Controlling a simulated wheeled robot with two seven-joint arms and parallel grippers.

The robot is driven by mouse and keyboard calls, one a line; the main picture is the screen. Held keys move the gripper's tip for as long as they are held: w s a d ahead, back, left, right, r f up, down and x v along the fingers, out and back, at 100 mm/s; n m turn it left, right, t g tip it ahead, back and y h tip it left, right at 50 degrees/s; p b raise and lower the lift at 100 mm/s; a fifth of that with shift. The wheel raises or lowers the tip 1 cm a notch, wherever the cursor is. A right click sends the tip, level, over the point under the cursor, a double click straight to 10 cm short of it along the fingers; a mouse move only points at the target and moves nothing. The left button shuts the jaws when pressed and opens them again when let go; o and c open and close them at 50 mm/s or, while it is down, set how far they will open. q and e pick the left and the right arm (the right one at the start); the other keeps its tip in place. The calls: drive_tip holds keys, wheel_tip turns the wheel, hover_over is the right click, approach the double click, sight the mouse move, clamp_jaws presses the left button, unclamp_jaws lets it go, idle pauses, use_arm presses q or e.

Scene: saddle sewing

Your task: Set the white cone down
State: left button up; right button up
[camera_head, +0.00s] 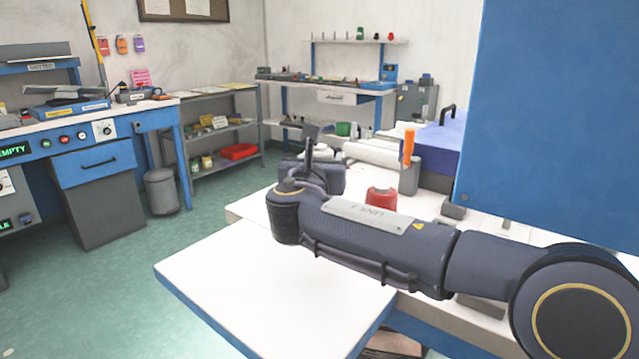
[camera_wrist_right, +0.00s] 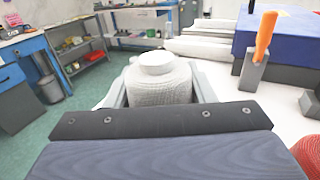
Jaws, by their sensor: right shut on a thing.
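The white cone (camera_wrist_right: 160,80) is a spool of wound white thread with a paler top. In the right wrist view it stands upright between the two grey fingers of my right gripper (camera_wrist_right: 158,88), which is shut on it. In the head view only a bit of the white cone (camera_head: 322,151) shows behind my right gripper (camera_head: 316,158), above the white worktable (camera_head: 260,205). My wrist hides its base, so I cannot tell whether it touches the table. My left gripper is not in view.
A red cone (camera_head: 381,199) stands near my right forearm. Behind it is a grey block (camera_head: 409,180) holding an orange-handled tool (camera_head: 408,146). A blue-covered box (camera_head: 438,148) and white rolls (camera_head: 375,153) lie behind. A large blue panel (camera_head: 560,110) blocks the right. The table's front left is clear.

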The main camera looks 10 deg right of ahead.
drive_tip(key=shift+w+a+f+b, duration=0.1)
drive_tip(key=shift+f+b, duration=0.15)
drive_tip(key=shift+f, duration=0.4)
drive_tip(key=shift+w+d+f+b, duration=0.15)
drive_tip(key=shift+f+b, duration=0.1)
drive_tip(key=shift+f, duration=0.35)
drive_tip(key=shift+w+a+f+b, duration=0.15)
drive_tip(key=shift+f+b, duration=0.1)
drive_tip(key=shift+f, duration=0.4)
drive_tip(key=shift+f, duration=0.1)
drive_tip(key=shift+f, duration=0.15)
drive_tip(key=o, duration=1.1)
drive_tip(key=shift+r, duration=0.3)
drive_tip(key=p+v, duration=0.2)
drive_tip(key=v, duration=1)
drive_tip(key=shift+s, duration=0.1)
